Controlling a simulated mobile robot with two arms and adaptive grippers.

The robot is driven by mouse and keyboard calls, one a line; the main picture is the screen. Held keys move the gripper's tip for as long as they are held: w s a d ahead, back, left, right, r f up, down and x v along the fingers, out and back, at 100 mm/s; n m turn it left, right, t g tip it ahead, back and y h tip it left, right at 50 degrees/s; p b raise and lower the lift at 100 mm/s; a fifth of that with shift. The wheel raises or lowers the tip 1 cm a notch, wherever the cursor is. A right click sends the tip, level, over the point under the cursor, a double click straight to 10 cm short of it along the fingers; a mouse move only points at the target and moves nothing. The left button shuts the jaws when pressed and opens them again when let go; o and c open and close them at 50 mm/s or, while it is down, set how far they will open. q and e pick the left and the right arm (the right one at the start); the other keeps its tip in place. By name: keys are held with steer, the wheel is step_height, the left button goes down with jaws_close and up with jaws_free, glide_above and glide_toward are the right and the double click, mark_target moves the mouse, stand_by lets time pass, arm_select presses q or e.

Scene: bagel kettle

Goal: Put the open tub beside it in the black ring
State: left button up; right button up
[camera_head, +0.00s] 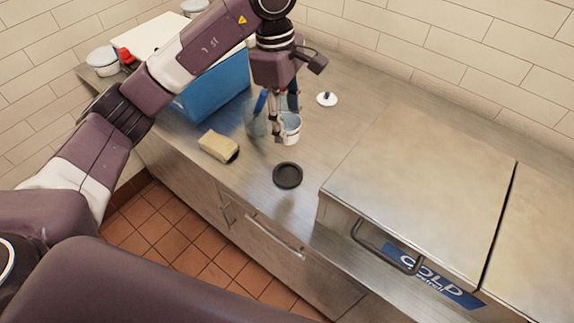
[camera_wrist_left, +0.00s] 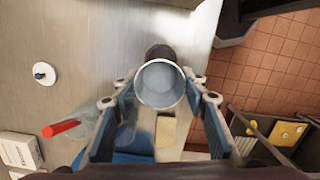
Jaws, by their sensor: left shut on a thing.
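The open tub is a white cup with a pale blue inside (camera_head: 291,130), seen from above in the wrist view (camera_wrist_left: 160,84). My left gripper (camera_head: 284,120) points down and is shut on it, with a finger on either side. Whether the tub's base touches the counter cannot be told. The black ring (camera_head: 288,175) lies flat on the counter, nearer the front edge than the tub and apart from it in the head view. In the wrist view the tub partly hides the ring (camera_wrist_left: 158,51). My right gripper is not in view.
A clear bottle (camera_head: 255,121) stands just left of the tub. A yellow sponge (camera_head: 217,146) lies further left, before a blue bin (camera_head: 217,87). A white lid with a dark knob (camera_head: 327,99) lies behind. A raised metal unit (camera_head: 425,185) stands right of the ring.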

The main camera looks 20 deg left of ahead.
arm_select(q)
steer(key=f+p, duration=0.1)
steer(key=f, duration=0.3)
steer(key=shift+s, duration=0.2)
step_height(320, 180, down, 6)
steer(key=shift+d+r+p, duration=0.1)
steer(key=shift+p, duration=0.75)
step_height(320, 180, down, 4)
steer(key=shift+f+p, duration=0.25)
steer(key=shift+p, duration=0.4)
steer(key=shift+f, duration=0.1)
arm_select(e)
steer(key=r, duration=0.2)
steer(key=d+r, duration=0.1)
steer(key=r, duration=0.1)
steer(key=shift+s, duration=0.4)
arm_select(q)
steer(key=shift+f, duration=0.15)
steer(key=o, duration=0.8)
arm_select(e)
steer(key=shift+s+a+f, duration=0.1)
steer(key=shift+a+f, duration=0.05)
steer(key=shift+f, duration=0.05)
